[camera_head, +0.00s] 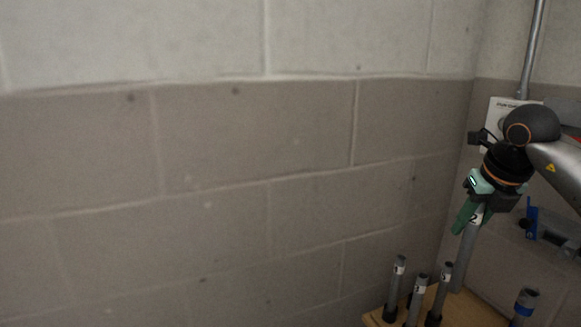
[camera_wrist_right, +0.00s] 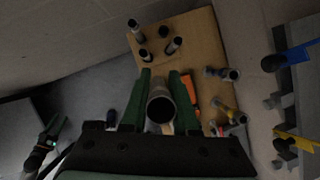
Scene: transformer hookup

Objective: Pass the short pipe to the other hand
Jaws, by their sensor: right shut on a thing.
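In the right wrist view the round hollow end of the pipe (camera_wrist_right: 160,108) shows between the green fingers of the gripper (camera_wrist_right: 160,85). What looks like my left gripper (camera_wrist_right: 52,130) is small and dark at the lower left of the right wrist view, apart from the pipe. It is not in the head view.
A wooden board (camera_head: 375,318) bears several upright grey pipes, such as one with a white label (camera_head: 396,280) and one with a blue band (camera_head: 524,303). A blue-handled fitting (camera_head: 532,222) is at the right. A block wall fills the left and middle.

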